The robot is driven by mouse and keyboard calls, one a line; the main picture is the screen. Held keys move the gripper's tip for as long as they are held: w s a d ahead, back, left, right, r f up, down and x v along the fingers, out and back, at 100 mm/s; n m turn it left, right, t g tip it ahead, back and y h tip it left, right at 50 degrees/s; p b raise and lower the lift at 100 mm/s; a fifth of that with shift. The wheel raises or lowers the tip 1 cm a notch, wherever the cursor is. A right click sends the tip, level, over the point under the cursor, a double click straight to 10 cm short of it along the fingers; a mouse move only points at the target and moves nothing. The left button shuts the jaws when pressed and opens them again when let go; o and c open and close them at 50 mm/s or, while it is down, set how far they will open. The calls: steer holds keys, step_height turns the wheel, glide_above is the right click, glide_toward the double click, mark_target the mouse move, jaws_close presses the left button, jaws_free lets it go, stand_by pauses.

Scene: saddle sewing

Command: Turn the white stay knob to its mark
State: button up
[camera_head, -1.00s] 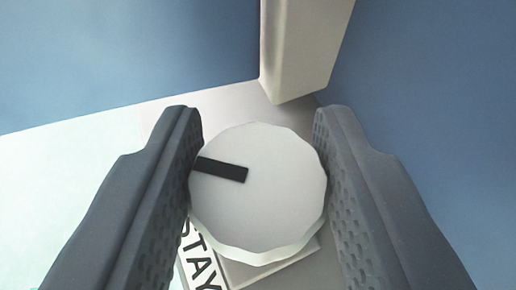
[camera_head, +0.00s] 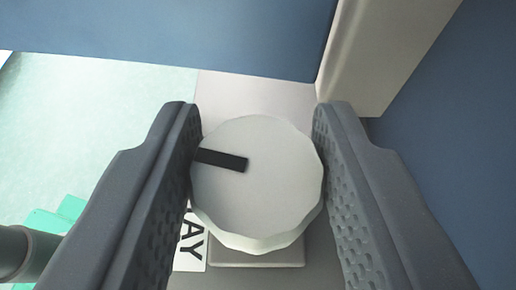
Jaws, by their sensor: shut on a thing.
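The white stay knob (camera_head: 262,195) is a round, scalloped disc in the middle of the head camera view. A black pointer bar (camera_head: 221,160) on its face runs from near its middle to the left, toward the left finger. My gripper (camera_head: 258,150) is shut on the knob, one dark grey finger on each side. A label (camera_head: 190,245) shows the letters "AY" below left of the knob, partly hidden by the left finger. A pale base plate (camera_head: 257,252) shows under the knob. I cannot see the mark.
A cream post (camera_head: 365,60) stands behind the right finger. Blue walls (camera_head: 170,30) rise behind and to the right. Green blocks (camera_head: 60,218) and a dark grey cylinder (camera_head: 22,252) are at the lower left. A pale green surface (camera_head: 100,100) lies left.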

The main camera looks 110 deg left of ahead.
steer(key=shift+w+r, duration=0.2)
steer(key=shift+w, duration=0.05)
stand_by(0.4)
steer(key=o, duration=0.8)
steer(key=shift+o, duration=1)
steer(key=shift+w+f+g, duration=0.15)
steer(key=shift+f+g, duration=0.05)
steer(key=shift+g, duration=0.1)
